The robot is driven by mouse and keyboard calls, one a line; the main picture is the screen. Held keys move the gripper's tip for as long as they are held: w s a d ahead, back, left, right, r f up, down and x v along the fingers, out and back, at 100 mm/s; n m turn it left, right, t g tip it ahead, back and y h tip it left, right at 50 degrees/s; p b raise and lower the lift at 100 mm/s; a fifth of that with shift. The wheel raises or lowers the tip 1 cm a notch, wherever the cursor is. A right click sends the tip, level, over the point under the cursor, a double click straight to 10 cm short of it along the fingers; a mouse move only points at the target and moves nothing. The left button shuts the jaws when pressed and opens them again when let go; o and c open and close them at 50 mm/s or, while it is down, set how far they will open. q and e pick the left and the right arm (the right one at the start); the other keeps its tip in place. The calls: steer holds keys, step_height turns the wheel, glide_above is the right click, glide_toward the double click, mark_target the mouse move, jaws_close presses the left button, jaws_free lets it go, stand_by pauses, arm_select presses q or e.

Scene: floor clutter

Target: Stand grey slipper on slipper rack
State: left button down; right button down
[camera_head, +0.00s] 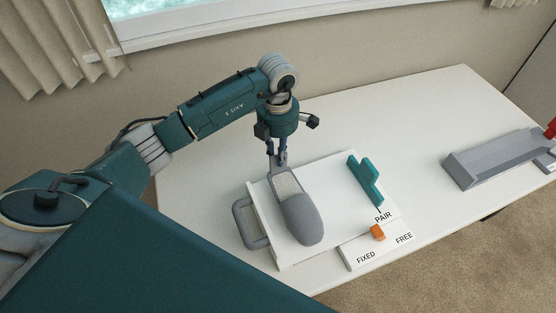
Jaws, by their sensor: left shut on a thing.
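The grey slipper (305,222) has a rounded toe toward the front and a pale, speckled insole. My left gripper (279,163) points down and is shut on its heel end at the back. The slipper lies over a white board (340,190); I cannot tell whether its sole touches it. A teal upright piece with notches (365,182) stands on the board's right part, by the label PAIR. I cannot tell for certain which part is the slipper rack. My right gripper is not in view.
A grey loop handle (243,222) sits at the board's left side. An orange knob (377,233) is on a front strip marked FIXED and FREE. A long grey tray-like block (492,160) and a red thing (551,129) are at right. The white table (400,115) is clear behind the board.

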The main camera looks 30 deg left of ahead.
arm_select(q)
step_height(320, 180, down, 4)
steer(key=shift+r+p, duration=0.1)
steer(key=shift+p, duration=0.25)
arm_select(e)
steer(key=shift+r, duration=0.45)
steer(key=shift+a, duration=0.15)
arm_select(q)
steer(key=c, duration=1.7)
jaws_free()
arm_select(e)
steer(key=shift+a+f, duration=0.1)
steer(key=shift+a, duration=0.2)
